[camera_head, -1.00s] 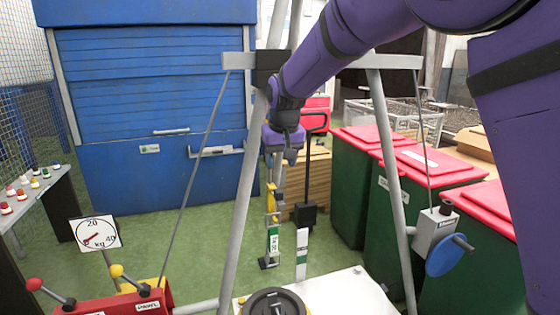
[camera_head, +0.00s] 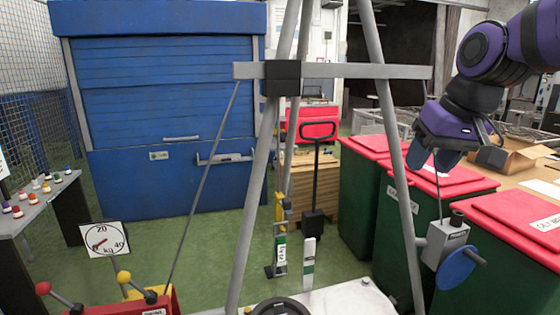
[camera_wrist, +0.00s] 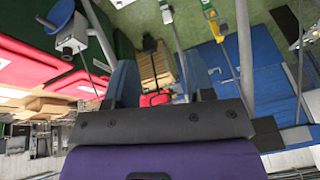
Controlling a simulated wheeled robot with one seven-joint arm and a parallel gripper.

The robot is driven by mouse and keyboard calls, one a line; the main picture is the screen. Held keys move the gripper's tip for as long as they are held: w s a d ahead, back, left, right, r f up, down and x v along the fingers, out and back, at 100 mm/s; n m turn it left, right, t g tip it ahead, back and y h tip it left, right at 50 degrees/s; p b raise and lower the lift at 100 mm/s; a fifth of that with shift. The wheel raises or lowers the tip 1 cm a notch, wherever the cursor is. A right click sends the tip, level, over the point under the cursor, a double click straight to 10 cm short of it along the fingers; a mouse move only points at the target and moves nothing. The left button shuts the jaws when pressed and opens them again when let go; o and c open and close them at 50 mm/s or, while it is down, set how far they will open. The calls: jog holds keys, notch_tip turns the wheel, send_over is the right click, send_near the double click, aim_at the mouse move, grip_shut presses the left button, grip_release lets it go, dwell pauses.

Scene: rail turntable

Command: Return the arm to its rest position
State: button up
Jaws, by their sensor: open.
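My purple arm reaches in from the right edge of the head view, bent, with my gripper (camera_head: 434,160) pointing down at its end. The gripper hangs in front of the red-lidded bins, right of the grey frame's leg. In the wrist view my gripper (camera_wrist: 160,76) shows two dark blue fingers spread apart with nothing between them. From the head view the gap between the fingers is hard to see.
A grey tripod frame (camera_head: 350,71) stands in the middle. A winch with a blue wheel (camera_head: 457,268) sits on its right leg, below my gripper. Green bins with red lids (camera_head: 440,182) stand at right. A blue shutter cabinet (camera_head: 160,90) is behind left.

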jog(key=s+d+f+h, duration=0.1)
jog(key=s+d, duration=0.1)
jog(key=s, duration=0.5)
jog(key=s+d+f+m+t, duration=0.1)
jog(key=s+d+f, duration=0.1)
jog(key=s, duration=0.6)
jog(key=shift+s+d+h, duration=0.2)
jog(key=shift+d+h, duration=0.2)
jog(key=shift+d, duration=0.1)
